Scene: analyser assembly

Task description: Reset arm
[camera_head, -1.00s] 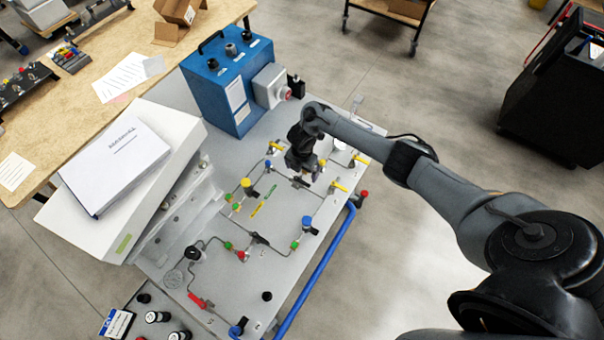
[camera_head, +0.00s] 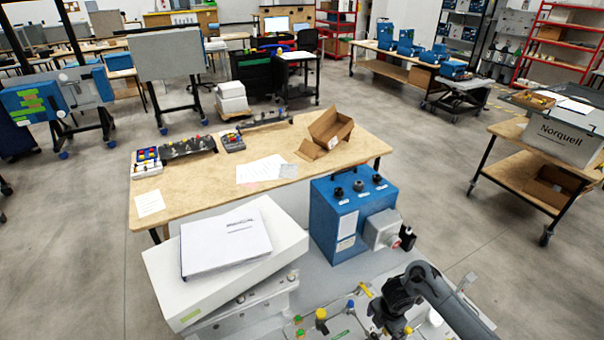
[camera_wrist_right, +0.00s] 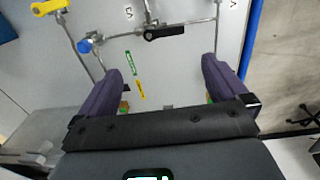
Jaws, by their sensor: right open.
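My right arm comes in from the lower right in the head view. Its dark gripper (camera_head: 392,325) is over the grey valve panel (camera_head: 335,272), partly cut off by the bottom edge. In the right wrist view the right gripper (camera_wrist_right: 165,68) is open, its two purple-grey fingers wide apart with nothing between them but the panel behind. Ahead of the fingers are a black-handled valve (camera_wrist_right: 165,33), a blue knob (camera_wrist_right: 85,46) and a yellow handle (camera_wrist_right: 50,7) on thin metal tubing. My left gripper is not in view.
A blue box (camera_head: 340,215) with knobs stands behind the panel. A white binder (camera_head: 225,243) lies on a tilted white casing (camera_head: 160,265) at the left. A wooden bench (camera_head: 200,190) with papers and an open cardboard box (camera_head: 330,128) is behind.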

